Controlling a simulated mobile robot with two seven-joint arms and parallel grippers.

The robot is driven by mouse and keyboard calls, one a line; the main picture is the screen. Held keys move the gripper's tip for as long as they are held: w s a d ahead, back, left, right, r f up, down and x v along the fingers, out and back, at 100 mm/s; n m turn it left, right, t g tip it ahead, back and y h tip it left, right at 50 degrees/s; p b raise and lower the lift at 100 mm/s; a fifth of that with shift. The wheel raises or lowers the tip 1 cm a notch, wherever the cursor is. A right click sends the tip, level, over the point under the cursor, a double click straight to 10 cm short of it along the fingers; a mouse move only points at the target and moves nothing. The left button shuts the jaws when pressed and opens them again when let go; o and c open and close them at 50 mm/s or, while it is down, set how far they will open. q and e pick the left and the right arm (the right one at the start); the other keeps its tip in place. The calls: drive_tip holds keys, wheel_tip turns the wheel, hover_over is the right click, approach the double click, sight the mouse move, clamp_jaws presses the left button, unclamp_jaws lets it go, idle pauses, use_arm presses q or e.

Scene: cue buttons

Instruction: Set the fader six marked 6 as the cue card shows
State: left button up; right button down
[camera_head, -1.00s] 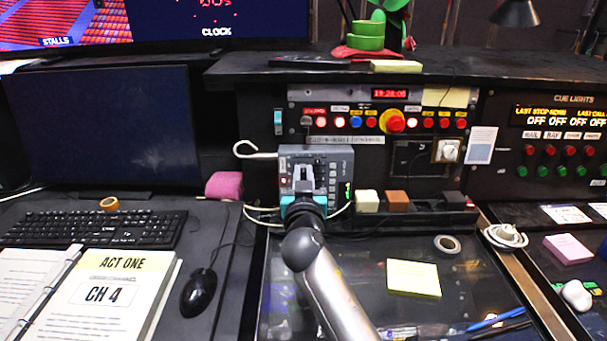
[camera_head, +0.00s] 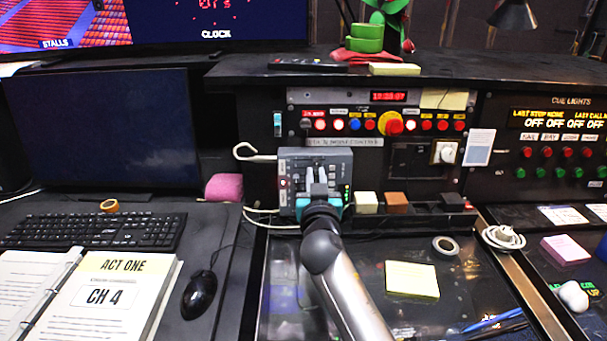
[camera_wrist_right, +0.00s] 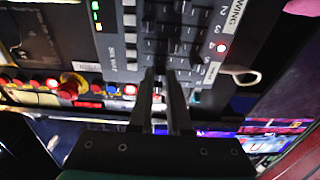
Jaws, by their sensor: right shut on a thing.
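A grey fader box (camera_head: 330,160) stands upright against the console. It shows at an angle in the wrist view (camera_wrist_right: 180,35), with rows of dark fader slots and a lit red light. In the wrist view the fingers (camera_wrist_right: 160,85) are close together, shut on a small fader cap at the box's edge. The fingers hide most of the cap, and I cannot read its number. I cannot tell which paper is the cue card; a small white card (camera_head: 479,147) hangs right of the box. My left gripper is out of view.
A row of lit buttons with a red knob (camera_head: 390,122) is above and right of the box. A white cable hook (camera_head: 247,151) sticks out at its left. Small blocks (camera_head: 397,199) stand on a ledge to the right. A yellow note (camera_head: 412,279) lies on the desk.

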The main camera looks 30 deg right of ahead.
drive_tip(key=shift+s+d, duration=0.25)
drive_tip(key=shift+d, duration=0.25)
drive_tip(key=shift+s+d, duration=0.2)
drive_tip(key=shift+d, duration=0.25)
drive_tip(key=c, duration=0.8)
unclamp_jaws()
drive_tip(key=shift+d, duration=0.1)
drive_tip(key=shift+c, duration=0.2)
